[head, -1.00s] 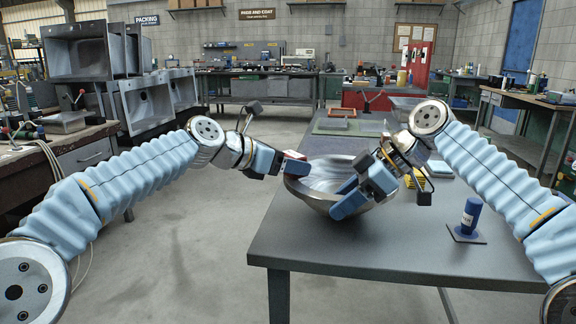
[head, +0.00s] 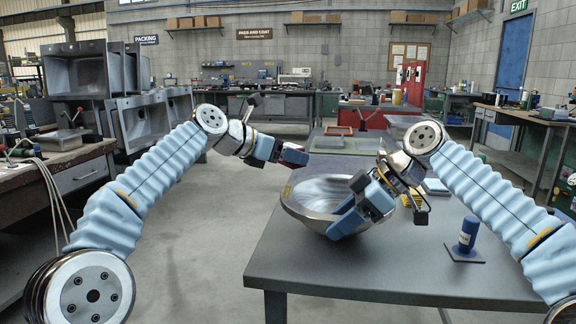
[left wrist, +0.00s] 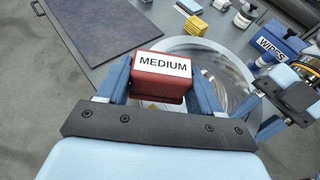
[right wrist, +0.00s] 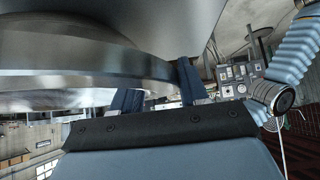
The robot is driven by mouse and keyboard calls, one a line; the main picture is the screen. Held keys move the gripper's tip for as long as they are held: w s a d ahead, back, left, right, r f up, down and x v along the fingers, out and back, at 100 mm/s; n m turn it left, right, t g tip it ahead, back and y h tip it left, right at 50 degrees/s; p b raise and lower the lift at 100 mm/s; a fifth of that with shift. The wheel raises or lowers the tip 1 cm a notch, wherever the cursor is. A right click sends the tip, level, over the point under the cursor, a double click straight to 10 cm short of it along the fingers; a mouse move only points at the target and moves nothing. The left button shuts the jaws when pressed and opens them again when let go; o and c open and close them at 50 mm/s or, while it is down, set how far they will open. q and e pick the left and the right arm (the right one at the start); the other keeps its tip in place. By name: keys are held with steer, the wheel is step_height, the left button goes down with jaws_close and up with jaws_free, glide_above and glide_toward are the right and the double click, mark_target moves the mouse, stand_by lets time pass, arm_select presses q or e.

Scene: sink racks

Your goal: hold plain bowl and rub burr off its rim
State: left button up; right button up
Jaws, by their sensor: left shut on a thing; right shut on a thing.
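The steel bowl (head: 312,221) is above the near left part of the grey table, its opening tilted up. A small yellow mark (head: 287,191) shows on its left rim. My right gripper (head: 345,222) is shut on the bowl's near right side; the bowl wall (right wrist: 60,68) fills the upper left of the right wrist view. My left gripper (head: 280,153) is shut on a dark red block (head: 294,154) labelled "MEDIUM". The block also shows between the fingers in the left wrist view (left wrist: 161,78). It is above the bowl's left rim, with a visible gap in the head view.
A blue "WIPES" box (left wrist: 283,45) and a yellow block (left wrist: 195,27) are on the table beyond the bowl. The front table top (head: 370,270) is clear.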

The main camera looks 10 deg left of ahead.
arm_select(q)
steer(key=shift+r, duration=1.5)
arm_select(e)
steer(key=shift+f, duration=0.15)
steer(key=o, duration=0.9)
steer(key=shift+w, duration=0.1)
steer(key=shift+o, duration=0.8)
